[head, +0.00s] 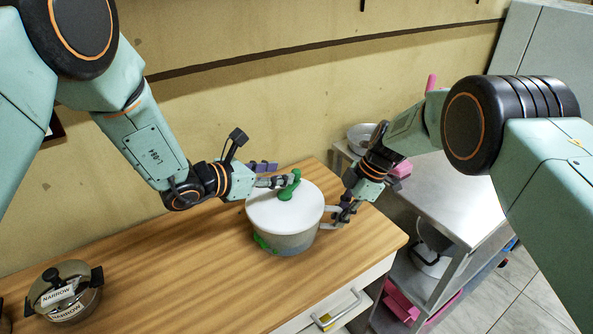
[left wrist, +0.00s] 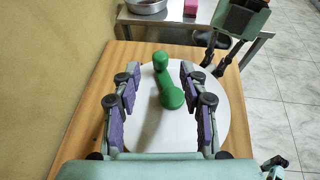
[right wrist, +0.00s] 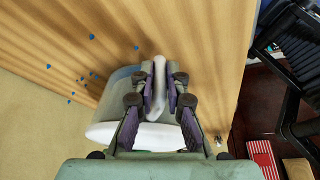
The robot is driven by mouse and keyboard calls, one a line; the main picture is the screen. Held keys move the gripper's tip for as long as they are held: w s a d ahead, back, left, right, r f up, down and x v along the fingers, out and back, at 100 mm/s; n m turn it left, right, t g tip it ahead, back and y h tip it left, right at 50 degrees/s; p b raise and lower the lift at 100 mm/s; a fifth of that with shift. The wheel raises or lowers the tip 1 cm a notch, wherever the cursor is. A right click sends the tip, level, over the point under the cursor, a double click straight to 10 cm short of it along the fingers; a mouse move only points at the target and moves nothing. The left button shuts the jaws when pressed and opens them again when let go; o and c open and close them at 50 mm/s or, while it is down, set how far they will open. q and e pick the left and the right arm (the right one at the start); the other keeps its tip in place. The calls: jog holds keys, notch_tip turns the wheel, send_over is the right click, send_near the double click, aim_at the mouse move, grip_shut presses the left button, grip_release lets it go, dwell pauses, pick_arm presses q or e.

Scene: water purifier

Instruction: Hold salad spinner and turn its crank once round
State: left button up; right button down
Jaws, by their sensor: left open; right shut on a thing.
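The salad spinner (head: 274,240) stands on the wooden counter, a translucent bowl with a white lid (head: 268,212) and a green patch low on its side. Its green crank (head: 287,192) sits on the lid; in the left wrist view the crank (left wrist: 171,97) lies between the fingers, its knob (left wrist: 160,58) near the tips. My left gripper (head: 280,181) is open just above the lid, beside the crank. My right gripper (head: 331,217) is shut on the spinner's right side. In the right wrist view its fingers pinch a pale upright part of the spinner (right wrist: 159,88); whether rim or handle, I cannot tell.
A steel pot (head: 75,290) labelled NARROW stands at the counter's front left. A metal shelf unit (head: 437,190) with a bowl and pink items stands to the right. Small blue specks (right wrist: 92,37) lie on the counter. The counter between pot and spinner is clear.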

aim_at(295, 171)
pick_arm(q)
jog(key=x, duration=0.7)
grip_shut()
dwell(0.4)
